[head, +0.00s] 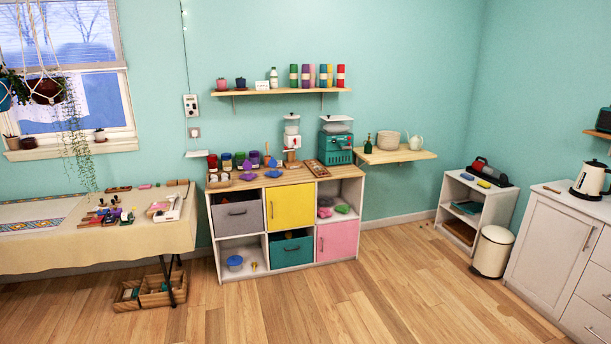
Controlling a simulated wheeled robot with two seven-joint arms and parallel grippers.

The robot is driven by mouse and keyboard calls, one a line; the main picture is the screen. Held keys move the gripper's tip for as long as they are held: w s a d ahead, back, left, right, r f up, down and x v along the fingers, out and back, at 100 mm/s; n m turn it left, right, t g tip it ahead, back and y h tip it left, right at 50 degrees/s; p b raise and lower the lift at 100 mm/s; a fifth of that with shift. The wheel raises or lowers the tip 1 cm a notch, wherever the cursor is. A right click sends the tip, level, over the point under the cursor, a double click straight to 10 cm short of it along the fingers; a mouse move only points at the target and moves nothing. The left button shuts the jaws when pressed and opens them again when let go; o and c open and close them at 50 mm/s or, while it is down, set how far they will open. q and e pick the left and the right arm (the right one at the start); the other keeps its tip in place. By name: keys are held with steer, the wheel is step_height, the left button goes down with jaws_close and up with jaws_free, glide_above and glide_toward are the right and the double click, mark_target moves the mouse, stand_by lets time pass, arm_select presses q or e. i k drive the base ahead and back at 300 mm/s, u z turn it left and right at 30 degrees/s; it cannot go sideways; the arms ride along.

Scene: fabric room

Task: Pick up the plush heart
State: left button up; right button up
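I cannot make out a clear heart shape at this distance. Small soft-looking pieces lie in the open upper right cubby of the cube cabinet: a pink one (325,212) and a green one (343,208). Small blue pieces (248,177) lie on the cabinet's wooden top. I cannot tell whether any of these is the plush heart. Neither of my grippers is in view.
The cube cabinet (283,217) stands against the back wall. A cloth-covered table (95,255) with craft items is at the left. A low white shelf (478,212), a bin (492,252) and a counter (562,240) are at the right. The wooden floor (390,290) between is clear.

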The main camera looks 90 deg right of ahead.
mark_target(249, 176)
steer(key=z, duration=2.75)
